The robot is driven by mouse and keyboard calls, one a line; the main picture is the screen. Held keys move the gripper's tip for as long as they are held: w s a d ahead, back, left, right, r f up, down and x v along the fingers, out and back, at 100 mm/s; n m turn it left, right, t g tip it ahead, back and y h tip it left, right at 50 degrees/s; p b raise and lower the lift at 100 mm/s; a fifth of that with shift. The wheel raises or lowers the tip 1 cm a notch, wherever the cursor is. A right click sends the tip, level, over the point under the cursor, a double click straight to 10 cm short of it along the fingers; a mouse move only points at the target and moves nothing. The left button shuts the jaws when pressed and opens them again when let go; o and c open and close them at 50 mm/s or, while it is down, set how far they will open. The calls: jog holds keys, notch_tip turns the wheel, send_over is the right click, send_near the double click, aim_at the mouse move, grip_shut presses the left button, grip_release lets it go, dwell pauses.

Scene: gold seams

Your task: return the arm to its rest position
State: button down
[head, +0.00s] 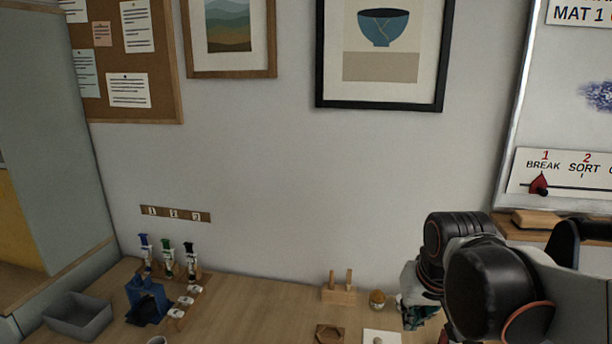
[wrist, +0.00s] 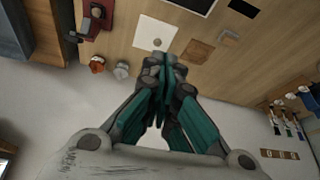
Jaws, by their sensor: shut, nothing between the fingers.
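My gripper (wrist: 165,62) is shut and empty in the wrist view, its teal fingers together above the wooden table (wrist: 130,12). In the head view my arm comes in from the right, with its black and grey links over the table's right part. My gripper (head: 418,314) shows there only in part, low and left of the arm's black joint. It appears near a small round jar (head: 377,300). The exact gap between them cannot be told.
A white square pad (head: 381,337), a hexagonal wooden tray (head: 329,334) and a two-peg wooden stand (head: 339,292) are left of my gripper. A rack of syringes (head: 168,262), a blue stand (head: 146,302) and a grey bin (head: 78,315) are further left. The wall stands behind.

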jog(key=s+t, duration=0.3)
jog(key=s, duration=0.8)
jog(key=shift+s+n, duration=0.15)
jog(key=shift+n, duration=0.25)
dwell(1.8)
